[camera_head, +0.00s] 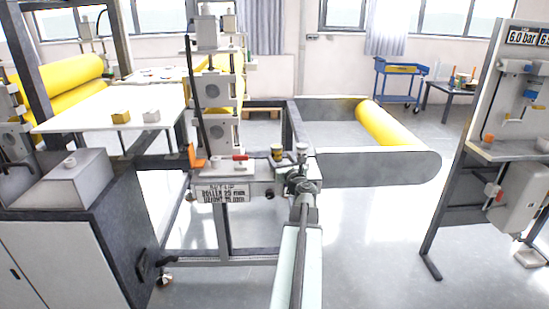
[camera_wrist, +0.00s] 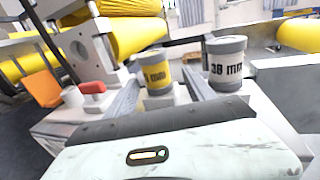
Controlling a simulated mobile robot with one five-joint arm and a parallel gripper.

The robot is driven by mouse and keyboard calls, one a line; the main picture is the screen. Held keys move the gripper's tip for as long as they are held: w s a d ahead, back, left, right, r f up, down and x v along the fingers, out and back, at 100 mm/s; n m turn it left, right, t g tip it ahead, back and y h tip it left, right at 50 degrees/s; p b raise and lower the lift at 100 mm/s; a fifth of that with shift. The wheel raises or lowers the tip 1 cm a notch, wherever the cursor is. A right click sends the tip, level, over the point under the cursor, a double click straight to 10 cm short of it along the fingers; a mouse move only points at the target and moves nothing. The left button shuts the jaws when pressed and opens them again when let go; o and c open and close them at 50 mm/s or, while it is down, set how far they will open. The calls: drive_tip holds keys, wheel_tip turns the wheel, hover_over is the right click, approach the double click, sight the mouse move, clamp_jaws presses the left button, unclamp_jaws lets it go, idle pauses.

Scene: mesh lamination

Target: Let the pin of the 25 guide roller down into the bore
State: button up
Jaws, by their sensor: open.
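A small upright roller with a yellow label (camera_wrist: 157,74) stands in the wrist view; its number is hard to read, so I cannot be sure it is the 25 guide roller. It also shows on the machine's ledge in the head view (camera_head: 277,154). A white-labelled roller marked 38 mm (camera_wrist: 226,65) stands to its right. My gripper (camera_wrist: 163,84) is open, its two grey fingers reaching forward with the yellow-labelled roller seen between their tips. I cannot tell whether they touch it. In the head view my gripper (camera_head: 301,175) is at the ledge. No pin or bore is visible.
A red-handled part (camera_head: 240,158) and an orange part (camera_head: 195,157) sit left on the ledge, above a roller sign (camera_head: 222,193). A grey side frame (camera_head: 375,167) extends right with a yellow roll (camera_head: 388,123).

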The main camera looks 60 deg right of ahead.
sight(278, 156)
drive_tip(key=x, duration=0.4)
drive_tip(key=shift+w+r, duration=0.1)
drive_tip(key=shift+w, duration=0.2)
drive_tip(key=shift+a, duration=0.1)
clamp_jaws()
